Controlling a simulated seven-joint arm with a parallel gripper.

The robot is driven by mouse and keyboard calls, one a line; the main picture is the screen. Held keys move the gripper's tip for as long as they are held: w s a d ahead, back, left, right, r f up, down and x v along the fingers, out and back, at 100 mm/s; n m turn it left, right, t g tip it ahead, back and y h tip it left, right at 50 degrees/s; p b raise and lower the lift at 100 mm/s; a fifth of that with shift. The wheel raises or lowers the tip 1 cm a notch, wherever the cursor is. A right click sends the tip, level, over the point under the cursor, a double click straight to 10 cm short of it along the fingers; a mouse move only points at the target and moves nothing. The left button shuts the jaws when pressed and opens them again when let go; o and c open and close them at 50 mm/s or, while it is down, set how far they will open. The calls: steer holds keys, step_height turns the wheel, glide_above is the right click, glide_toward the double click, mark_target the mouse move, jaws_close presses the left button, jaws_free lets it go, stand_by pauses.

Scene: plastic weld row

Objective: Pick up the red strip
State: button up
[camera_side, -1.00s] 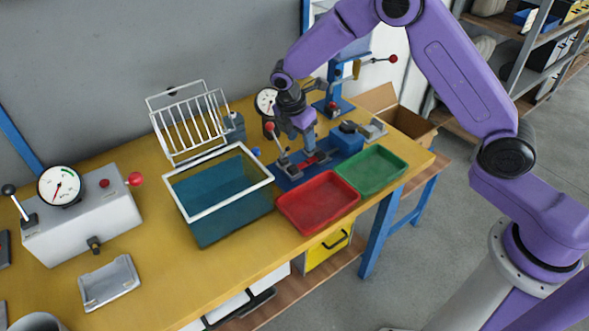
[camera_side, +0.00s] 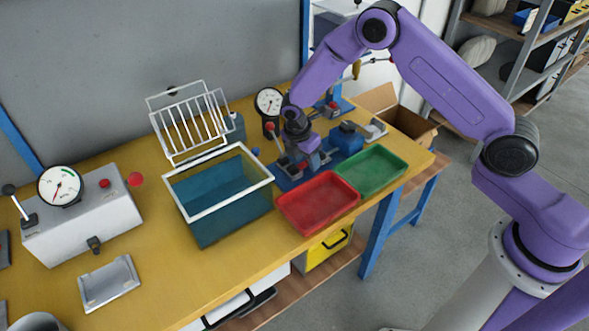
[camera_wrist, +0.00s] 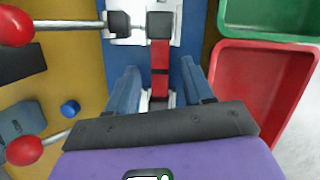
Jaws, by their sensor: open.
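The red strip (camera_wrist: 160,64) shows in the wrist view, lying lengthwise on a pale metal seat of the blue fixture (camera_wrist: 188,18). Its far end runs under a dark clamp block. My gripper (camera_wrist: 158,88) is open, with its two blue-grey fingers on either side of the strip's near part. A gap shows between each finger and the strip. In the side view my gripper (camera_side: 299,166) is low over the blue fixture, and it hides most of the strip there.
A red tray (camera_side: 318,203) and a green tray (camera_side: 370,171) stand just right of the fixture. Red-knobbed levers (camera_wrist: 24,150) rise at the left in the wrist view. A blue water tank (camera_side: 222,196) and white rack (camera_side: 188,122) stand to the left.

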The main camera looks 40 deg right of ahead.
jaws_close()
steer(key=shift+r, duration=0.15)
steer(key=shift+r, duration=0.65)
steer(key=s+d+r, duration=0.2)
steer(key=s+r, duration=0.9)
steer(key=s, duration=0.3)
steer(key=shift+d+r, duration=0.2)
steer(key=shift+r, duration=0.05)
